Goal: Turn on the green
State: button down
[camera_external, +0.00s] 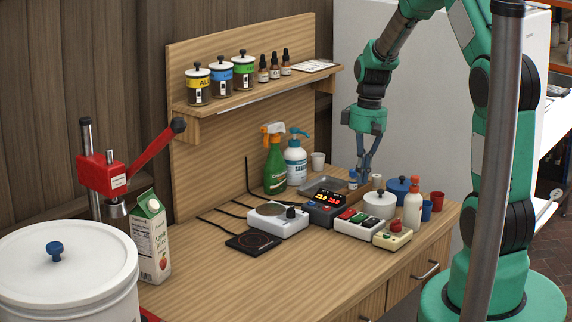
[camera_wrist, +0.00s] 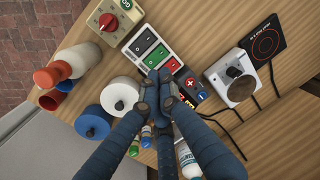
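A white switch box (camera_external: 358,229) stands on the bench with a red, a green and a dark switch in a row. In the wrist view the green switch (camera_wrist: 155,58) is in the middle, between the dark switch (camera_wrist: 143,43) and the red switch (camera_wrist: 173,65). My gripper (camera_external: 363,182) is above the bench, behind the switch box in the external view. In the wrist view my gripper (camera_wrist: 160,77) has its fingertips together and empty, overlapping the near edge of the box close to the green switch. Whether the switches are pressed is too small to tell.
A display unit (camera_external: 325,208) stands left of the box, and a cream box with a red knob (camera_external: 396,227) on its right. A white pot (camera_external: 379,205), blue pot (camera_external: 398,188) and bottle (camera_external: 412,210) crowd close behind. The bench front is clear.

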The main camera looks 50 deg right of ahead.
aim_at(357, 218)
jog(key=f, duration=0.3)
jog(key=f+b, duration=0.1)
jog(key=f, duration=0.2)
jog(key=a+f, duration=0.1)
jog(key=f, duration=0.2)
jog(key=shift+a+f, duration=0.1)
jog(key=shift+f, duration=0.1)
jog(key=shift+f, duration=0.1)
